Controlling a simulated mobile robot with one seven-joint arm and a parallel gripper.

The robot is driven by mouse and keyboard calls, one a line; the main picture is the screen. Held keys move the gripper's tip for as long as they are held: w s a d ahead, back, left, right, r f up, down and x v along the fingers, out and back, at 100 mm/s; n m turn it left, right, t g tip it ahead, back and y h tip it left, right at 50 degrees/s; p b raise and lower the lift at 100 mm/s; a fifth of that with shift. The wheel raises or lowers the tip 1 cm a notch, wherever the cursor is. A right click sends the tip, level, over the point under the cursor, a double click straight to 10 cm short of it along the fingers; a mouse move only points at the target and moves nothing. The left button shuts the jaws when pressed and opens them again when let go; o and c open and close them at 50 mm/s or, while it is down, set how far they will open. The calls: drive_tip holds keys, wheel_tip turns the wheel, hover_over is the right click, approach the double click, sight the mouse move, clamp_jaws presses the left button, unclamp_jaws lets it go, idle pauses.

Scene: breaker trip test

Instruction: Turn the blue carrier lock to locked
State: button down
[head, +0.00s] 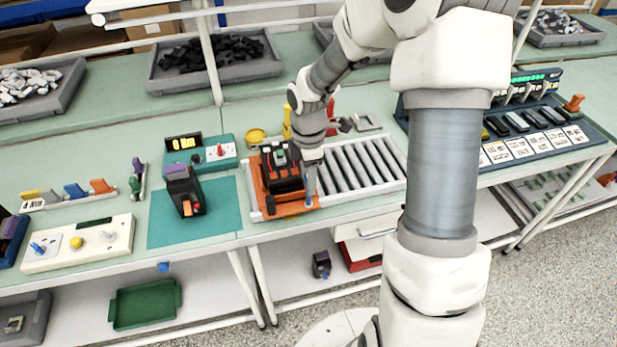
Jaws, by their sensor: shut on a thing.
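An orange carrier (289,209) sits at the left end of the roller conveyor (352,169), with a black breaker (281,178) standing on it. The blue carrier lock (309,203) is a small piece at the carrier's front right corner, mostly hidden by my gripper. My gripper (310,194) comes down from above, right of the breaker, and is shut on the blue lock. Which way the lock is turned cannot be told.
Another black breaker (184,190) stands on the teal mat (222,207) to the left. A teal test box (203,152) is behind it. Yellow and red items (257,136) stand behind the conveyor. A panel with labelled cards (520,146) is at right. The rollers right of the carrier are clear.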

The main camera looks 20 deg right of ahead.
drive_tip(key=shift+m, duration=0.3)
drive_tip(key=m, duration=0.3)
drive_tip(key=shift+m+b, duration=0.3)
drive_tip(key=shift+b, duration=0.1)
drive_tip(key=m+b, duration=0.1)
drive_tip(key=m, duration=0.3)
drive_tip(key=shift+m, duration=0.3)
drive_tip(key=m+b, duration=0.1)
drive_tip(key=m, duration=0.3)
drive_tip(key=shift+m, duration=0.3)
drive_tip(key=shift+m+b, duration=0.4)
drive_tip(key=shift+m, duration=1.8)
drive_tip(key=shift+c, duration=1.6)
unclamp_jaws()
